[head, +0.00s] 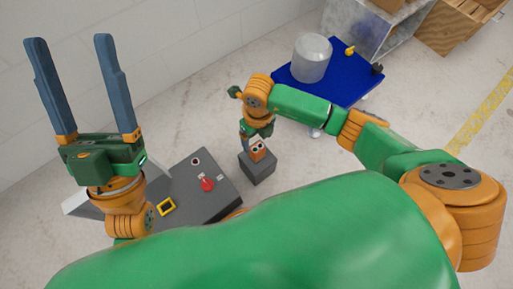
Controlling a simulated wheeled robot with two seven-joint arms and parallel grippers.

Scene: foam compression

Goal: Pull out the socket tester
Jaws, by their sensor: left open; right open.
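A small orange device (257,152) with pale and red marks, which looks like the socket tester, sits at the top of a small dark grey box (259,172) on the floor. My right gripper (248,145) points down right at this device, and its fingers are mostly hidden, so I cannot tell whether they touch it. My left gripper (71,42) is raised at the left, with its two long blue-grey fingers spread wide and nothing between them. It is well away from the device.
A dark grey panel (185,205) with a red knob (207,184), a yellow-framed part (166,207) and a round black part (195,161) stands left of the box. A blue platform (345,91) behind carries a translucent container (311,58). Wooden crates (450,27) stand back right. Open floor lies between.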

